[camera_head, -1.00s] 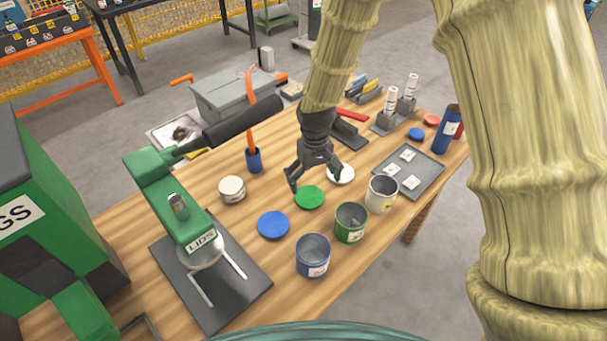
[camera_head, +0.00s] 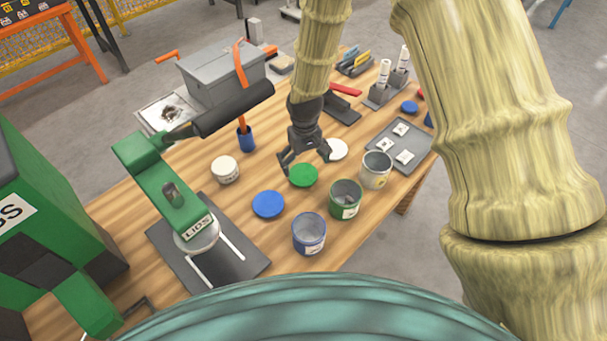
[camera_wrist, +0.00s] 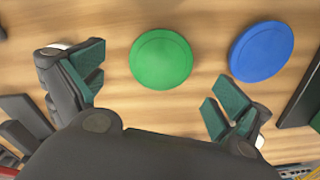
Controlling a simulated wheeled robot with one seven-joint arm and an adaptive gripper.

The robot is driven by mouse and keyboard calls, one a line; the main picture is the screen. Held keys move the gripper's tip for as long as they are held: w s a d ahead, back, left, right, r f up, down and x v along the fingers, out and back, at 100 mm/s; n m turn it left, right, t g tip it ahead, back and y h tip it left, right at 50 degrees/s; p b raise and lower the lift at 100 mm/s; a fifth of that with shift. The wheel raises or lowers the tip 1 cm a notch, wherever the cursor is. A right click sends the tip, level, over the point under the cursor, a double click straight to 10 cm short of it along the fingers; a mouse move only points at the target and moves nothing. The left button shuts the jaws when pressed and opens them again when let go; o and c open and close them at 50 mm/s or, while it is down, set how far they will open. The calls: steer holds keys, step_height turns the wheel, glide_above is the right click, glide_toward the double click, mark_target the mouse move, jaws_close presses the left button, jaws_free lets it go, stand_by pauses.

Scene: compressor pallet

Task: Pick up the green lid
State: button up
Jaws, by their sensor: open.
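The green lid (camera_head: 303,175) lies flat on the wooden table, between the blue lid (camera_head: 268,204) and the white lid (camera_head: 337,150). In the wrist view the green lid (camera_wrist: 161,59) is a full round disc, in front of my gripper and between the lines of its two fingers. My gripper (camera_head: 305,160) is above the table just behind the green lid. In the wrist view its fingers (camera_wrist: 155,90) are spread apart with nothing between them, and the lid appears untouched. The blue lid (camera_wrist: 261,51) lies to the right there.
Open green (camera_head: 345,200), blue (camera_head: 309,234) and white (camera_head: 376,169) cans stand in front and to the right. A white closed can (camera_head: 225,169) and a cup (camera_head: 246,139) stand left. The green lid press (camera_head: 165,190) is at the left, a grey tray (camera_head: 412,165) at the right.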

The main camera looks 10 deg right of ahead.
mark_target(303, 173)
steer(key=shift+w+f+p, duration=0.5)
steer(key=shift+w+f, duration=0.1)
steer(key=shift+f, duration=0.35)
steer(key=shift+s+a+f, duration=0.1)
steer(key=shift+s+f, duration=0.05)
steer(key=shift+f, duration=0.1)
steer(key=shift+s+f+p, duration=0.35)
steer(key=shift+s+p, duration=0.2)
steer(key=shift+s, duration=0.05)
steer(key=shift+f, duration=0.3)
steer(key=shift+w+f, duration=0.55)
steer(key=shift+f, duration=0.25)
steer(key=shift+s+r, duration=0.25)
steer(key=shift+s, duration=0.1)
steer(key=shift+c, duration=0.2)
steer(key=c, duration=0.4)
steer(key=shift+w+f, duration=0.15)
steer(key=c, duration=0.5)
